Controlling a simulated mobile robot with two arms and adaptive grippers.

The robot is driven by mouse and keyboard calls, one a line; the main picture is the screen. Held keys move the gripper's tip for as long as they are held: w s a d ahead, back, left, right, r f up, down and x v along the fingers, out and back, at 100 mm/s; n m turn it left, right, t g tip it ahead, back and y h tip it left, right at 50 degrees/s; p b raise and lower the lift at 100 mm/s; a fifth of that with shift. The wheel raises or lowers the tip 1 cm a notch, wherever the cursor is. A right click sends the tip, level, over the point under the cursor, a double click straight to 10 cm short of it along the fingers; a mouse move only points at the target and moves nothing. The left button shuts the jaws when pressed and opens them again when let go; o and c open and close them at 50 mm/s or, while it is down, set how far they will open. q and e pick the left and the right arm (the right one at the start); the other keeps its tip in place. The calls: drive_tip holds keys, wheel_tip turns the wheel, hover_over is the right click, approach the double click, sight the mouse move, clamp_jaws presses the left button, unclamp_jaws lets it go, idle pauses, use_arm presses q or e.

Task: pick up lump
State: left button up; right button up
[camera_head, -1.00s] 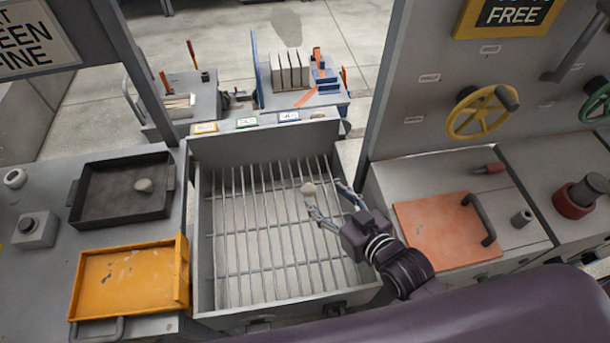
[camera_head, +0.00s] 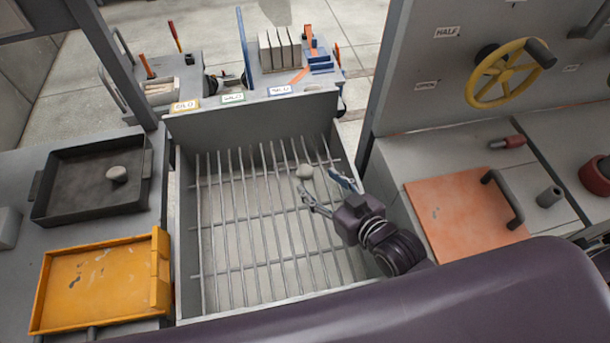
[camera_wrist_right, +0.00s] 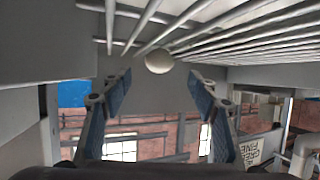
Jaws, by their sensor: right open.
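A small grey rounded lump (camera_head: 305,171) rests on the metal bars of the grate (camera_head: 232,220) inside the grey box, toward its right back part. My right gripper (camera_head: 322,190) is open, with its fingers just in front of and around the near side of the lump, apart from it as far as I can tell. In the right wrist view the lump (camera_wrist_right: 159,61) shows beyond the two blue-padded fingertips of the right gripper (camera_wrist_right: 160,95), in the gap between them. Another grey lump (camera_head: 117,174) lies in the dark tray (camera_head: 60,205). My left gripper is not in view.
The grey box's walls (camera_head: 250,115) surround the grate, the back one being tall. A yellow tray (camera_head: 105,285) stands at left. An orange plate with a handle (camera_head: 455,215) lies on the right counter, below a yellow handwheel (camera_head: 490,75). Labelled cards line the back edge.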

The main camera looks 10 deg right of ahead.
sight(307, 171)
drive_tip(key=shift+w+a+f, duration=0.1)
drive_tip(key=shift+w+a, duration=0.05)
drive_tip(key=shift+w, duration=0.2)
drive_tip(key=shift+p+x, duration=0.45)
drive_tip(key=shift+x, duration=0.75)
drive_tip(key=p+x, duration=0.1)
drive_tip(key=x, duration=0.2)
drive_tip(key=shift+w, duration=0.2)
drive_tip(key=shift+w+a+f, duration=0.15)
drive_tip(key=shift+w+a, duration=0.05)
drive_tip(key=shift+w, duration=0.25)
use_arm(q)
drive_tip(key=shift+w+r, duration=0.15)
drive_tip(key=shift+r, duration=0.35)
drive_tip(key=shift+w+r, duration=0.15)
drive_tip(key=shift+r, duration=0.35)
use_arm(e)
drive_tip(key=shift+c, duration=0.4)
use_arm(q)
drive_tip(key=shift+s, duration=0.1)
use_arm(e)
drive_tip(key=c, duration=1.2)
